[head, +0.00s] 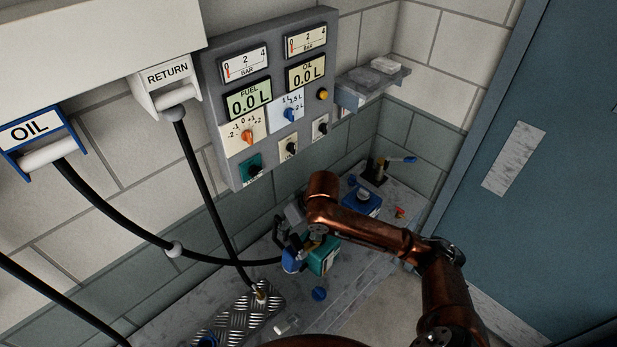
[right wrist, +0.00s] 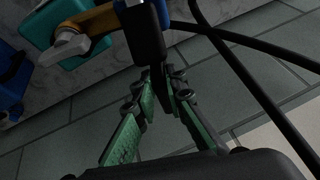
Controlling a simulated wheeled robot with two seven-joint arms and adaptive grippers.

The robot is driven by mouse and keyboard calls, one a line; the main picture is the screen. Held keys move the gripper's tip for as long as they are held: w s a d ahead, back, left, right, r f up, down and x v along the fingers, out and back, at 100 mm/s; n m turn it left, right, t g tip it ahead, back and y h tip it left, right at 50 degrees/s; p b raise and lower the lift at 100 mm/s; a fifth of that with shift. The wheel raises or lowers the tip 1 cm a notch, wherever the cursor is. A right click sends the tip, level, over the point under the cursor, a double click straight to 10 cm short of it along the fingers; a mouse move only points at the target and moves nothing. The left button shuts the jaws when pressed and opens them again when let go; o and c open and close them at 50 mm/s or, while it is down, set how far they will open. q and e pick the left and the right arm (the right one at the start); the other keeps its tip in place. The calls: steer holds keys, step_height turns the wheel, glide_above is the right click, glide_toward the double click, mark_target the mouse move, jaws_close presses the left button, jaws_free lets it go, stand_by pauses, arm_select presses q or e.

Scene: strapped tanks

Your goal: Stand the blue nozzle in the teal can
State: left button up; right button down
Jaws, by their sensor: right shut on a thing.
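My right gripper (head: 283,236) is shut on the dark handle of the blue nozzle (head: 291,260). In the right wrist view its green-padded fingers (right wrist: 160,82) pinch that black part below the blue body (right wrist: 145,12). The teal can (head: 328,254) stands on the bench, just right of the nozzle. It also shows in the right wrist view (right wrist: 38,32). The brass spout (right wrist: 100,17) reaches from the nozzle across the teal can's top, beside a grey fitting (right wrist: 65,45). I cannot tell whether its tip is inside the opening. My left gripper is not in view.
A black hose (head: 215,259) runs from the OIL holder (head: 33,135) to the nozzle. Another hangs from the RETURN holder (head: 168,80). A blue can (head: 360,203) stands behind the teal one. A blue cap (head: 319,294) lies in front. The panel (head: 285,90) is above.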

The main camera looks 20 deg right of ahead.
steer(key=w+d+r+n+p, duration=0.1)
steer(key=w+d+r+p, duration=0.2)
steer(key=d+p, duration=0.2)
steer(key=w+d+r+n+h+p, duration=0.1)
steer(key=w+d+r+p, duration=0.3)
steer(key=p, duration=0.6)
steer(key=shift+d+t+p, duration=0.3)
steer(key=shift+d+p, duration=0.05)
steer(key=shift+d, duration=0.55)
steer(key=shift+f, duration=0.1)
step_height(320, 180, down, 6)
steer(key=shift+r+b, duration=0.2)
steer(key=shift+b, duration=0.8)
steer(key=shift+p, duration=1)
